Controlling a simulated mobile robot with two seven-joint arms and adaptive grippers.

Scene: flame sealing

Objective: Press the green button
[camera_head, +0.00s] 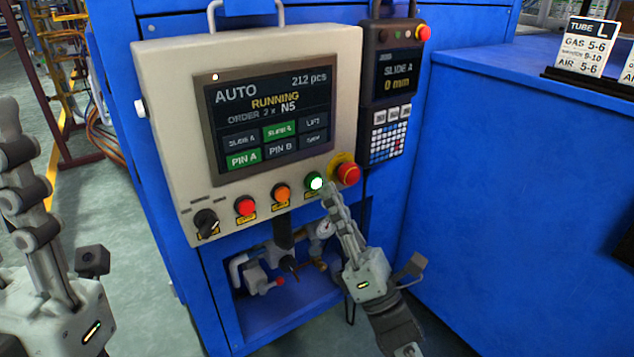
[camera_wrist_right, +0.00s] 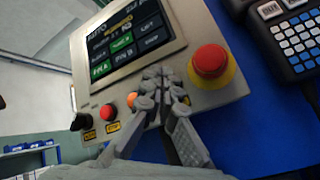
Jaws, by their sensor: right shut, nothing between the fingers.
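The green button (camera_head: 314,181) is lit and sits on the lower front of the beige control panel (camera_head: 180,70), between the orange button (camera_head: 281,193) and the red emergency stop (camera_head: 347,172). My right gripper (camera_head: 329,190) is shut and empty, with its fingertips just below and right of the green button. I cannot tell whether they touch it. In the right wrist view the shut fingers (camera_wrist_right: 160,80) point at the panel and hide the green button. My left gripper (camera_head: 20,150) is at the left edge, partly cut off, far from the panel; its opening is unclear.
The emergency stop in the wrist view (camera_wrist_right: 209,62) is close beside my right fingers. A red button (camera_head: 245,206) and a black knob (camera_head: 206,222) are further left. A handheld pendant (camera_head: 388,95) hangs right of the panel. The screen (camera_head: 268,108) reads AUTO and RUNNING.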

